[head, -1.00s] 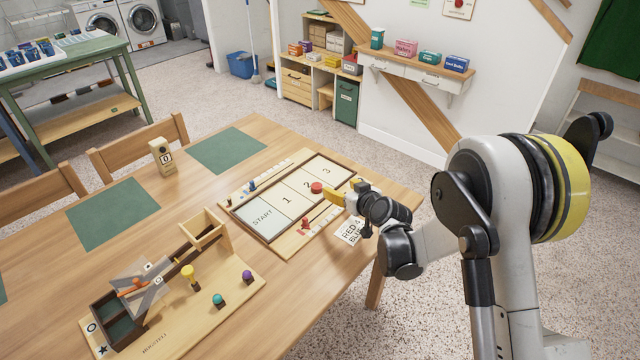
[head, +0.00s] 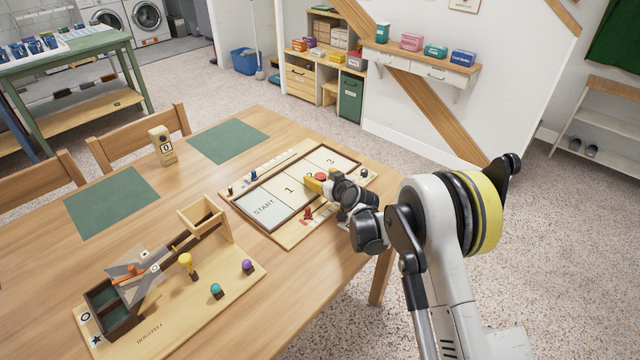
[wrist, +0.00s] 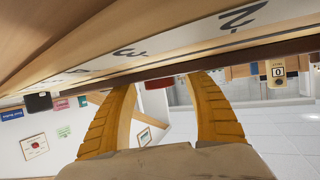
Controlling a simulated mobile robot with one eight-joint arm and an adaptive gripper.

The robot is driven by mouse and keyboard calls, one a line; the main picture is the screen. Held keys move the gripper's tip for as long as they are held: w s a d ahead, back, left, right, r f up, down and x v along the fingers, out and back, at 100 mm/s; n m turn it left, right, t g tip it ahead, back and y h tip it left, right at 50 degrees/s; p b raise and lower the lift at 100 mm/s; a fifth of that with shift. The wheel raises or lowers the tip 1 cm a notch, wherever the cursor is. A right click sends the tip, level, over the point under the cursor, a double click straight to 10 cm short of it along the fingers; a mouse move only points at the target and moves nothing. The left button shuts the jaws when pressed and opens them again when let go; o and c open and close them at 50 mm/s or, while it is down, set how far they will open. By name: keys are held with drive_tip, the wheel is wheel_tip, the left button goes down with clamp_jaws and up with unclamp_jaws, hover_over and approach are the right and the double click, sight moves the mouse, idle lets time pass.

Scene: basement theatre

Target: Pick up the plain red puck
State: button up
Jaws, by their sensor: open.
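The red puck (head: 321,177) sits on the board (head: 266,208) near the spaces marked 2 and 3. My gripper (head: 317,184), with yellow fingers, is low over the board right beside the puck and partly hides it. In the wrist view, which is upside down, the fingers (wrist: 160,95) are spread apart.
A red pawn (head: 308,213) stands on the board's near strip and a blue pawn (head: 254,175) on its far strip. A wooden ramp toy with coloured pegs (head: 185,262) stands at the front left. Green mats (head: 228,143) and a counter block (head: 162,146) lie farther back.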

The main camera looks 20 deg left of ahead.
sight(320, 176)
drive_tip(key=shift+w+a, duration=0.2)
drive_tip(key=c, duration=1)
drive_tip(key=shift+r, duration=0.25)
wheel_tip(320, 176, up, 4)
drive_tip(key=p, duration=0.2)
drive_tip(key=shift+f+p, duration=0.1)
drive_tip(key=shift+p, duration=0.25)
drive_tip(key=p+v, duration=0.1)
drive_tip(key=v, duration=0.3)
drive_tip(key=w+r+p+v, duration=0.1)
drive_tip(key=v, duration=0.4)
drive_tip(key=w+d+p+v, duration=0.1)
drive_tip(key=p+v, duration=0.1)
drive_tip(key=v, duration=0.2)
drive_tip(key=shift+s+d+r, duration=0.15)
drive_tip(key=shift+d+r, duration=0.05)
drive_tip(key=shift+r, duration=0.05)
